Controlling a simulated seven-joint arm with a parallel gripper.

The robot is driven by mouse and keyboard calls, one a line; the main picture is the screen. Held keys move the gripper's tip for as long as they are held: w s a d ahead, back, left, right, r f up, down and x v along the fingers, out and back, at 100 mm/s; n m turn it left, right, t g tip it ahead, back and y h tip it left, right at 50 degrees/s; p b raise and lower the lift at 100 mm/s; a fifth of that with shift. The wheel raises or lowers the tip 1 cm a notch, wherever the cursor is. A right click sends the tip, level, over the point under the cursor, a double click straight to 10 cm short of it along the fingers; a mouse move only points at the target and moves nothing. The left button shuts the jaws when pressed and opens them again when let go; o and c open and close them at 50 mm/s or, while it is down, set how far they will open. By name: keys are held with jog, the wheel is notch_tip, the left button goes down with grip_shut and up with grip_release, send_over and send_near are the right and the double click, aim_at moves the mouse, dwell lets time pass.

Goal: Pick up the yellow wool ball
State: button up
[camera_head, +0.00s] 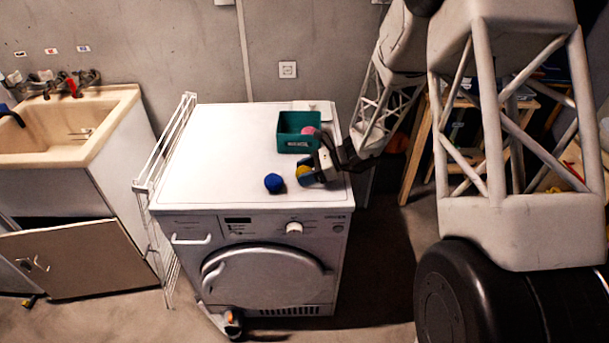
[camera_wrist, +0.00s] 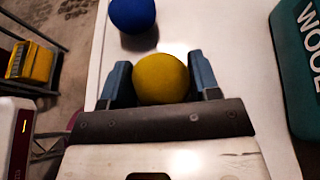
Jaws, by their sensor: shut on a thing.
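The yellow wool ball (camera_wrist: 161,79) sits between the two blue fingers of my gripper (camera_wrist: 162,82) in the wrist view. My gripper is shut on it, with a finger on each side. In the head view the yellow ball (camera_head: 303,171) shows small and partly hidden by my gripper (camera_head: 304,174), at the right part of the white dryer top (camera_head: 220,150). The ball is at or just above the dryer top; I cannot tell which.
A blue ball (camera_head: 274,183) lies left of my gripper, also in the wrist view (camera_wrist: 132,14). A green box (camera_head: 291,145) with a pink ball (camera_head: 309,130) stands behind my gripper. A white rack (camera_head: 165,150) and a sink (camera_head: 70,125) are left. The dryer top's left is clear.

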aim_at(305, 169)
jog(key=shift+r, duration=0.1)
dwell(0.3)
jog(key=shift+r, duration=0.8)
jog(key=shift+s+r, duration=0.1)
jog(key=shift+r, duration=0.85)
jog(key=s+d, duration=0.1)
jog(key=s, duration=0.6)
jog(key=s+d+r, duration=0.1)
jog(key=s+d, duration=0.1)
jog(key=s, duration=0.6)
jog(key=shift+s+d+r, duration=0.15)
jog(key=shift+s+d, duration=0.05)
jog(key=shift+d, duration=0.1)
jog(key=shift+w, duration=0.1)
jog(key=w+a+r, duration=0.1)
jog(key=w+r, duration=0.1)
jog(key=w, duration=0.4)
jog(key=w+a+r+m+t, duration=0.1)
jog(key=w+a+r, duration=0.1)
jog(key=w, duration=0.5)
jog(key=w+a+r+t, duration=0.1)
jog(key=w+r, duration=0.2)
jog(key=w, duration=0.4)
jog(key=shift+w+a, duration=0.1)
jog(key=shift+a, duration=0.1)
jog(key=shift+w, duration=0.1)
